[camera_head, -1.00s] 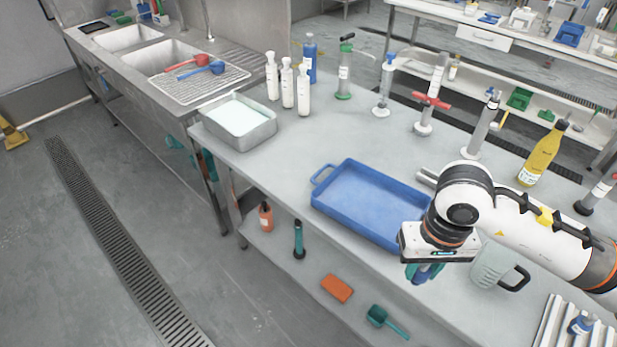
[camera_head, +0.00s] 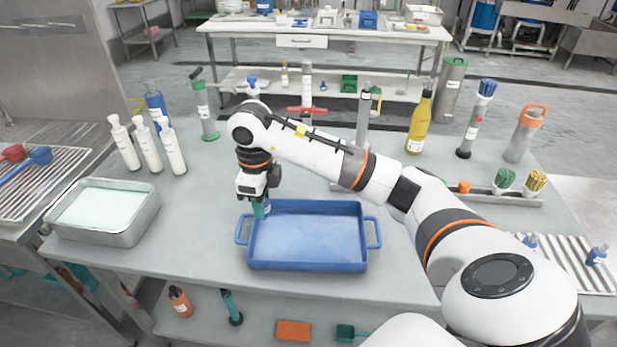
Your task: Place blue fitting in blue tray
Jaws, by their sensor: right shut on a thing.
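The blue tray (camera_head: 308,267) lies on the grey table in front of me, with a handle at each end. Its visible inside is empty. My right gripper (camera_head: 261,208) points down at the tray's back left corner, its teal fingers shut on a small blue fitting (camera_head: 266,205). The fitting is mostly hidden by the fingers, and I cannot tell whether it touches the tray. Two other blue fittings stand on the ribbed white rack at the right, one near the edge (camera_head: 597,255) and one partly behind my arm (camera_head: 530,241). My left gripper is out of view.
A metal pan (camera_head: 105,211) and white bottles (camera_head: 147,144) stand left of the tray. A yellow bottle (camera_head: 419,125) and a holder with brushes (camera_head: 520,200) stand at the back right. My right arm covers much of the table's right side. The table between pan and tray is clear.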

